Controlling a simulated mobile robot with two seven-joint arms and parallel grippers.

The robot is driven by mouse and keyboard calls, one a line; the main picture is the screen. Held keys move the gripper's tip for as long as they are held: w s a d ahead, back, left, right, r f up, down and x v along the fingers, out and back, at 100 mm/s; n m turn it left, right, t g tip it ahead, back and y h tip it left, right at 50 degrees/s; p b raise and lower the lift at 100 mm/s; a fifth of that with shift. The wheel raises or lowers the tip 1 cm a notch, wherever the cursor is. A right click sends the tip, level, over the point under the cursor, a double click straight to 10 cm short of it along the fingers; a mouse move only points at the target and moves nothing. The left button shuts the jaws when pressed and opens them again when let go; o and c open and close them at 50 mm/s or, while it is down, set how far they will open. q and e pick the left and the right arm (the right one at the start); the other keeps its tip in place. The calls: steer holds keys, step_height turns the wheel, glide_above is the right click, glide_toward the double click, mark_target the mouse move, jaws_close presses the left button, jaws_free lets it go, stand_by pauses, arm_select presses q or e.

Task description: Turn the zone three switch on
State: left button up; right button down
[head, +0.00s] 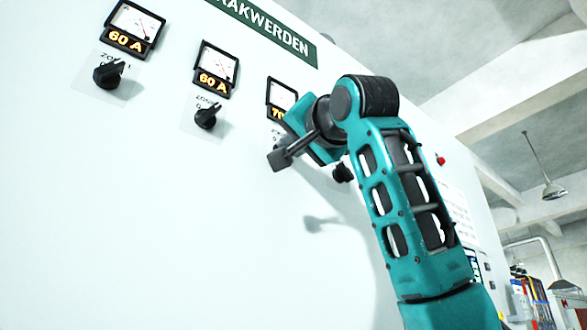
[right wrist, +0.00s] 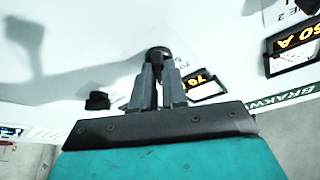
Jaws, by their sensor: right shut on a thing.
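A pale control panel (head: 150,220) carries a row of black rotary switches under meters. The zone one switch (head: 108,74) and zone two switch (head: 207,116) are clear of my arm. In the right wrist view my right gripper (right wrist: 158,82) is shut on the dark round knob of the zone three switch (right wrist: 157,53), beside a meter with an orange display starting with 7 (right wrist: 200,84). In the head view my right wrist hides this knob; part of its meter (head: 282,95) shows. I cannot tell which way the knob points. My left gripper is not in view.
Another black knob (head: 342,172) sits just right of my right wrist; it also shows in the right wrist view (right wrist: 97,100). A small red button (head: 440,160) is farther right. A green sign (head: 275,32) runs above the meters. The panel below the switches is bare.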

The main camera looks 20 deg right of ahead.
stand_by(0.4)
steer(key=c, duration=1.2)
jaws_free()
steer(key=shift+o, duration=0.2)
arm_select(q)
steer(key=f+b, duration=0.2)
steer(key=b, duration=0.1)
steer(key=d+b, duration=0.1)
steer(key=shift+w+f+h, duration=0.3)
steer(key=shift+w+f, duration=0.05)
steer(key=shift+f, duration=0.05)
arm_select(e)
steer(key=v, duration=1.2)
steer(key=shift+s+f, duration=0.2)
steer(key=shift+s, duration=0.2)
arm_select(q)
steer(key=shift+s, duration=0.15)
